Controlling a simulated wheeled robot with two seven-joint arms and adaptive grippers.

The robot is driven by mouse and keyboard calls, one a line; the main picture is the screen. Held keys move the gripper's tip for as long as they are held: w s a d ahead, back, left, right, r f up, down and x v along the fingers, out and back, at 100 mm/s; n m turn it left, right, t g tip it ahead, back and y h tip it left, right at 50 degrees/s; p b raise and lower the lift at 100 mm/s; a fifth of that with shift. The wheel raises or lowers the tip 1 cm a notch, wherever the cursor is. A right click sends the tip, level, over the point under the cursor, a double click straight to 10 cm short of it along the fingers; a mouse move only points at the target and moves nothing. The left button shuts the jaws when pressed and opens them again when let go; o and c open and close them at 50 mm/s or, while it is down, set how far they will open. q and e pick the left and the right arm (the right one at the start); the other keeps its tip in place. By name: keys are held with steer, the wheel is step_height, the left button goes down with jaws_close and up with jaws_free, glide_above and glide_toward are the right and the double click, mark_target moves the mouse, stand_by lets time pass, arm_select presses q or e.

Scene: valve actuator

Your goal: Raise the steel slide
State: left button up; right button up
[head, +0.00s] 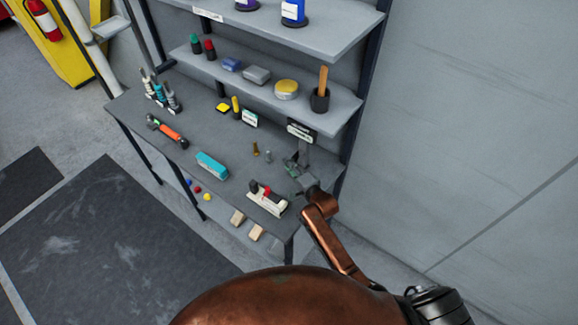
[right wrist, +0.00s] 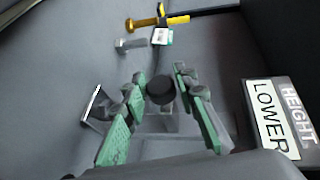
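My right gripper (head: 296,182) is at the right end of the grey workbench, by a grey steel upright (head: 304,154) that I take for the slide's stand. In the right wrist view its green-padded fingers (right wrist: 159,82) are apart. A round black knob (right wrist: 160,90) shows between them, with a visible gap on each side. Grey metal (right wrist: 172,124) shows behind and below the knob; the fingers hide part of it, and I cannot tell which part is the slide. A sign reading HEIGHT and LOWER (right wrist: 279,118) stands right of the gripper. My left gripper is not in view.
A white fixture with a red part (head: 267,201) sits close to the gripper at the bench's front edge. A brass piece (head: 255,149) and a small grey piece (head: 268,156) stand left of it. A shelf (head: 335,112) overhangs the bench's back. A teal box (head: 211,165) lies farther left.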

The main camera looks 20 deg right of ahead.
steer(key=o, duration=0.3)
steer(key=shift+o, duration=0.2)
steer(key=shift+s, duration=0.2)
steer(key=v, duration=1.1)
steer(key=shift+s, duration=0.3)
steer(key=shift+d, duration=0.1)
